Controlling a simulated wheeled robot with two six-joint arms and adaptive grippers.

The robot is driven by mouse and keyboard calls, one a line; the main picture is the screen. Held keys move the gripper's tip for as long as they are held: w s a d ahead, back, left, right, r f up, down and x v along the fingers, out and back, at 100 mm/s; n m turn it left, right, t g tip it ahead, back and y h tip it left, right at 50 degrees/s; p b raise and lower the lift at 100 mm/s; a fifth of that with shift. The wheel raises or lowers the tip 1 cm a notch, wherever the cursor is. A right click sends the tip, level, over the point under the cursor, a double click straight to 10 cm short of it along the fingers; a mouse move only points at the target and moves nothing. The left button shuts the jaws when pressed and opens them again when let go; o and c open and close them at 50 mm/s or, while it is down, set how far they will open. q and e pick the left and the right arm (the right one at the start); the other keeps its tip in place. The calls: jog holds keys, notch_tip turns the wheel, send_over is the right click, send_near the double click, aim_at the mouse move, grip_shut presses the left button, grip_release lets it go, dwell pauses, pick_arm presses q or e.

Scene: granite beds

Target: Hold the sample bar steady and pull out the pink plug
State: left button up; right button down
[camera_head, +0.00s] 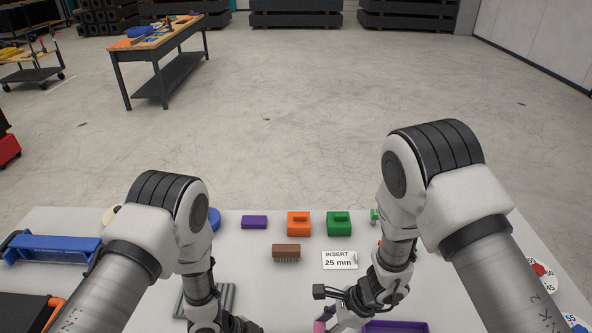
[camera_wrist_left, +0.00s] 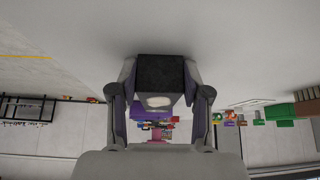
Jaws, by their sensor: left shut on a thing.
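In the left wrist view, a dark block (camera_wrist_left: 160,70) with a pale oval mark on its near face sits between the two fingers of my left gripper (camera_wrist_left: 160,100). I take it to be the sample bar; the gripper is shut on it. In the head view my left gripper (camera_head: 226,325) is at the bottom edge, mostly cut off. A pink piece (camera_head: 321,326), likely the pink plug, shows at the bottom edge beside my right gripper (camera_head: 340,318). Whether the right fingers are closed on it is unclear. A small pink shape (camera_wrist_left: 158,141) also shows in the wrist view.
A grey ridged piece (camera_head: 181,305) lies by my left wrist. A purple tray (camera_head: 415,325) is right of my right gripper. Behind stand a brown brush-like block (camera_head: 286,251), a "25 mm" card (camera_head: 340,260), and purple (camera_head: 254,222), orange (camera_head: 298,229) and green (camera_head: 338,229) blocks.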

pick_arm(q)
jog(key=o, duration=1.4)
jog(key=shift+c, duration=0.2)
jog(key=v, duration=1.2)
